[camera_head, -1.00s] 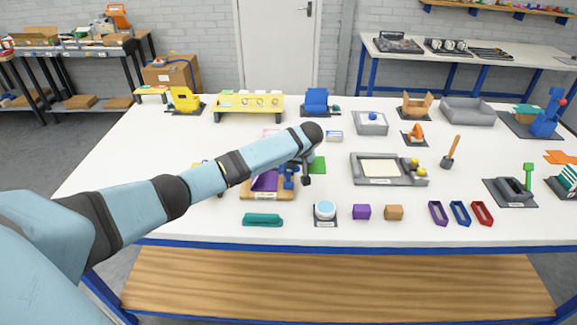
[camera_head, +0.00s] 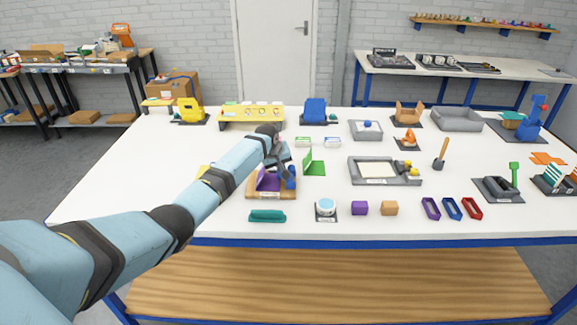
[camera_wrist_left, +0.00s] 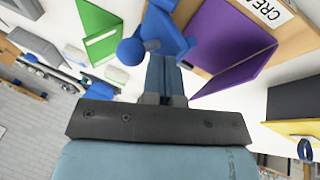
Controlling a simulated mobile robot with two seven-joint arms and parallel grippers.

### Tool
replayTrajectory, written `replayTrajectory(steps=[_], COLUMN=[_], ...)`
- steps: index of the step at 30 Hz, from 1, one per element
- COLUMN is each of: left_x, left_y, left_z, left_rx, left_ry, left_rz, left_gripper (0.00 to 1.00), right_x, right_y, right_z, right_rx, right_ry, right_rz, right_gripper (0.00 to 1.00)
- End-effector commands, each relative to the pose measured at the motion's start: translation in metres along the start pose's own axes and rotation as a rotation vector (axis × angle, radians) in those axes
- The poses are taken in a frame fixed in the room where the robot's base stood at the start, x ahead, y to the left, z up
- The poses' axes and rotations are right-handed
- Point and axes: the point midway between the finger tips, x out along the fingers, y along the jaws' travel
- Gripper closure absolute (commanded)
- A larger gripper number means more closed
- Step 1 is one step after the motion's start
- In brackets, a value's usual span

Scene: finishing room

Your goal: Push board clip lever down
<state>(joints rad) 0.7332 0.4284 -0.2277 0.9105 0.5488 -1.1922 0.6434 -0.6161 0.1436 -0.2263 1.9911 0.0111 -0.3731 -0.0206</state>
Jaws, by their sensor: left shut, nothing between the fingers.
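A wooden board (camera_head: 266,195) with a folded purple sheet (camera_head: 267,181) lies left of centre on the white table. A blue clip (camera_head: 291,180) sits at its right end. In the left wrist view the clip's blue body (camera_wrist_left: 165,28) and round knob (camera_wrist_left: 130,52) are close before the fingers, beside the purple sheet (camera_wrist_left: 222,45). My left gripper (camera_head: 282,158) is shut and empty at the back of the clip; its fingers (camera_wrist_left: 165,68) point at the blue body. I cannot tell whether they touch it. My right gripper is not in view.
A folded green card (camera_head: 314,165) stands just right of the board. A teal block (camera_head: 267,216) and a round white button (camera_head: 326,206) lie in front. A yellow rack (camera_head: 252,117) is behind. A grey tray (camera_head: 384,180) stands further right.

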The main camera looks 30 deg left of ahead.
Motion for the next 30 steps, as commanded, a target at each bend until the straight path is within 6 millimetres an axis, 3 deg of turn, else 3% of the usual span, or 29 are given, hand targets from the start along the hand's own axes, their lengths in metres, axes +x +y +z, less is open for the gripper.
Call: replayTrajectory(steps=[7,30], left_x=[0.006,0.015], left_y=[-0.016,-0.028], left_z=[-0.001,0.000], left_rx=[-0.072,-0.064], left_ry=[-0.031,-0.029], left_rz=[0.189,0.179], left_gripper=[1.00,1.00], right_x=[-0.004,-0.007], right_y=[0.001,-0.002], right_z=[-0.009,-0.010], right_rx=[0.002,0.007], right_ry=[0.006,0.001], right_rz=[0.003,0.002], right_gripper=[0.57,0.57])
